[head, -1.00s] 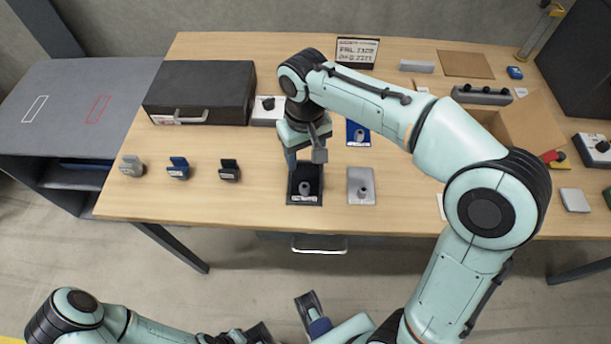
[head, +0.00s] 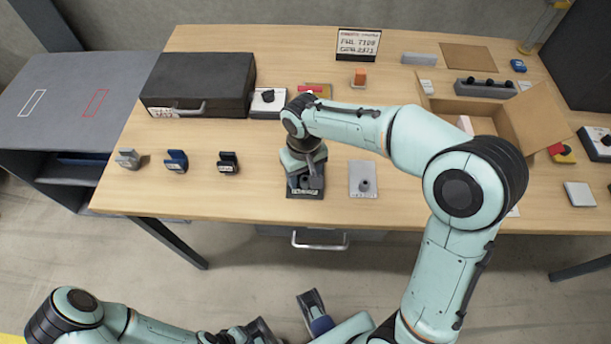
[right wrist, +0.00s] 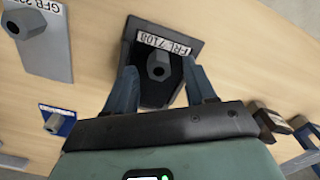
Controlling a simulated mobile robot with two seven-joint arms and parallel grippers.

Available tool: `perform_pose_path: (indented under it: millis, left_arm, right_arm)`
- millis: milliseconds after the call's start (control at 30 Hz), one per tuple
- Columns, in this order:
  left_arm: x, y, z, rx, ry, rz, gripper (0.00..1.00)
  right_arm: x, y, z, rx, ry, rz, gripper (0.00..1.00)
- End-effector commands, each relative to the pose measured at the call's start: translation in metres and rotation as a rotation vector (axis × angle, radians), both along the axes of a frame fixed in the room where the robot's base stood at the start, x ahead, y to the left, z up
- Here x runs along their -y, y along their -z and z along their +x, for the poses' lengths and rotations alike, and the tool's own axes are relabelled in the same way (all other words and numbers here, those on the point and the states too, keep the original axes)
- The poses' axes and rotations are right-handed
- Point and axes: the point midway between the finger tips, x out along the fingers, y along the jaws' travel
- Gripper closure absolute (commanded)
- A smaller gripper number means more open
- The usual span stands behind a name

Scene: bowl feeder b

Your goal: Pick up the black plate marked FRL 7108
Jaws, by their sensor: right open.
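The black plate (head: 291,192) lies near the table's front edge. In the right wrist view the black plate (right wrist: 192,45) shows a white label reading FRL 7108 and a grey hexagonal knob (right wrist: 159,66) standing on it. My right gripper (head: 308,178) is low over this plate and partly hides it. In the right wrist view my right gripper (right wrist: 160,78) is open, with one finger on each side of the knob; whether they touch it I cannot tell. My left arm is at the bottom edge of the head view, with its jaws unclear.
A grey plate (head: 354,188) with a knob lies just right of the black one. A blue plate (right wrist: 60,122) is close by in the right wrist view. Several small clamps (head: 177,161) stand left. Behind are a black case (head: 205,80), a sign (head: 358,44) and an open carton (head: 527,118).

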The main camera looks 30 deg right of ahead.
Motion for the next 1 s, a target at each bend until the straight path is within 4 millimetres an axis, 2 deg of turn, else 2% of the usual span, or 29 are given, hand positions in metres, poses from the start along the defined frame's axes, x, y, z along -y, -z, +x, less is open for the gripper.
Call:
perform_pose_path:
  millis: [100, 267, 300, 567, 733, 867, 1000]
  left_arm:
    - [0.0, 0.0, 0.0, 0.0, 0.0, 0.0, 1.0]
    - [0.0, 0.0, 0.0, 0.0, 0.0, 0.0, 1.0]
    - [0.0, 0.0, 0.0, 0.0, 0.0, 0.0, 1.0]
    - [0.0, 0.0, 0.0, 0.0, 0.0, 0.0, 1.0]
    - [0.0, -0.002, 0.0, -0.001, 0.0, 0.0, 1.0]
    - [0.0, -0.004, -0.001, -0.004, 0.0, 0.0, 1.0]
    - [0.0, -0.009, -0.002, -0.011, 0.003, -0.001, 1.0]
  right_arm:
    - [0.0, 0.0, 0.0, 0.0, 0.0, 0.0, 0.45]
    - [0.0, -0.001, 0.0, 0.0, 0.0, 0.0, 0.97]
    - [0.0, -0.001, 0.0, 0.0, 0.0, 0.0, 1.0]
    - [0.0, -0.002, 0.0, 0.001, 0.0, 0.0, 1.0]
    - [0.0, -0.01, 0.001, 0.002, 0.0, 0.0, 1.0]
    - [0.0, -0.027, 0.001, 0.005, -0.001, 0.001, 1.0]
    - [0.0, -0.059, 0.001, 0.008, -0.001, 0.001, 1.0]
